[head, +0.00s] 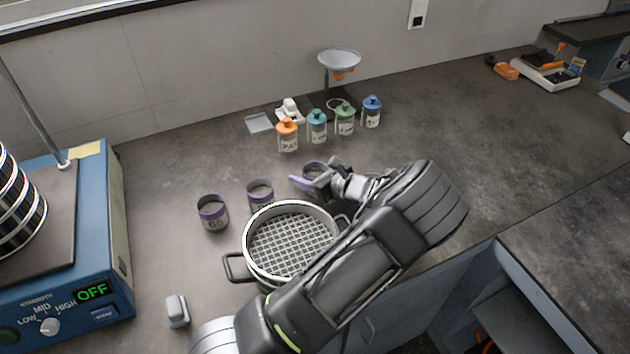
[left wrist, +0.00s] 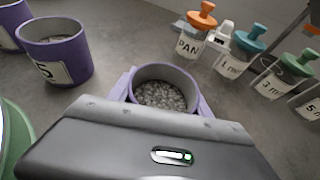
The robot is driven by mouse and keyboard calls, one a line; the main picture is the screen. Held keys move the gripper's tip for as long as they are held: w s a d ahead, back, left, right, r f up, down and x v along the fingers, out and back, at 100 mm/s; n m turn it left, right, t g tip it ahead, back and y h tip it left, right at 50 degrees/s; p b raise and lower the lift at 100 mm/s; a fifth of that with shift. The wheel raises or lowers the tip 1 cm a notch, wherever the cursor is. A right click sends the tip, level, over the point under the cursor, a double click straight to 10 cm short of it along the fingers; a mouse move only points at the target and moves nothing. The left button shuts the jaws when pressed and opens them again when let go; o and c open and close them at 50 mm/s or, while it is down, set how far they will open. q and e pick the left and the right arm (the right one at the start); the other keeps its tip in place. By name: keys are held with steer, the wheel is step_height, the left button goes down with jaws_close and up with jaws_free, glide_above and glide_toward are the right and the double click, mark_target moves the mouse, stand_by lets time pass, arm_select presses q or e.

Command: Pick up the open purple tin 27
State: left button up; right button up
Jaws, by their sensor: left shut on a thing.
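An open purple tin (head: 313,167) of grey granules stands between the fingers of my left gripper (head: 313,180). It also shows in the left wrist view (left wrist: 165,90), with a finger on each side. The left gripper is shut on this tin, which is upright. Its label is hidden, so I cannot read its number. Two other open purple tins stand to the left, one in the middle (head: 260,192) and one farther left (head: 212,212). In the left wrist view, the nearer tin (left wrist: 60,55) has a label with a 5 showing. My right gripper is not in view.
Several lidded bottles, one orange-topped (head: 287,135), stand behind the tins near a funnel stand (head: 339,60). A blue shaker (head: 118,235) reading OFF is at left. The right counter is mostly clear.

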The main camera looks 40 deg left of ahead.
arm_select(q)
steer(key=c, duration=0.8)
step_height(320, 180, up, 10)
stand_by(0.3)
stand_by(0.5)
